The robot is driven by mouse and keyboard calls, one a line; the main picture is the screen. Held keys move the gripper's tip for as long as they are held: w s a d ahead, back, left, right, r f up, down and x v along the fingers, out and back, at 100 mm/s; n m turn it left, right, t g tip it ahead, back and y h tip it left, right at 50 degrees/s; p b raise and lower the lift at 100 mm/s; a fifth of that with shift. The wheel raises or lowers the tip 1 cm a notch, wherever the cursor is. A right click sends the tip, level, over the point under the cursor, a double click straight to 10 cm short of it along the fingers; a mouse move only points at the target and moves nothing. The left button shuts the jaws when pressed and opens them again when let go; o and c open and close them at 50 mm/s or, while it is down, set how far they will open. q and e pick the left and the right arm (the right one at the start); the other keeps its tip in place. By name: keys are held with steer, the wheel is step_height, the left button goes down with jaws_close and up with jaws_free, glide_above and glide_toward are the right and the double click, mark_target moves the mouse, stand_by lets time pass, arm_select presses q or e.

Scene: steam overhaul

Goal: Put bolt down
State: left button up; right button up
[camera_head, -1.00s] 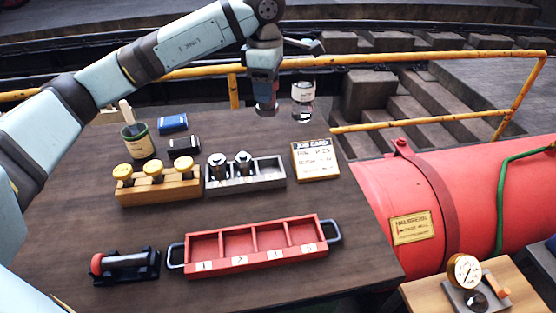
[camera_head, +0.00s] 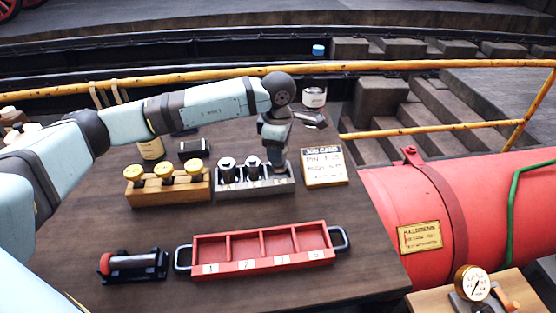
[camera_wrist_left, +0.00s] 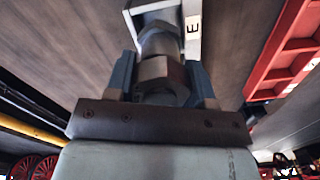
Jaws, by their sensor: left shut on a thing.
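My left gripper (camera_head: 277,165) points down over the right end of the grey tray (camera_head: 232,193) in the head view. In the left wrist view its two fingers (camera_wrist_left: 160,82) are shut on a metal bolt (camera_wrist_left: 158,72) with a hex-shaped section. The bolt is upright at the grey tray's end compartment, beside a label reading E (camera_wrist_left: 193,27). I cannot tell whether it touches the tray floor. Two other bolts (camera_head: 227,169) (camera_head: 252,167) stand in the tray's left part. My right gripper is not in view.
A wooden block (camera_head: 140,195) with yellow-topped pieces stands left of the grey tray, a job card (camera_head: 324,167) right of it. A red tray (camera_head: 262,267) with handles lies in front. A black holder (camera_head: 135,268) is front left.

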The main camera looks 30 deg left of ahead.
arm_select(q)
steer(key=shift+f, duration=2)
steer(key=o, duration=1.2)
steer(key=shift+f, duration=0.15)
step_height(320, 180, up, 12)
steer(key=shift+r, duration=0.15)
steer(key=shift+s, duration=0.1)
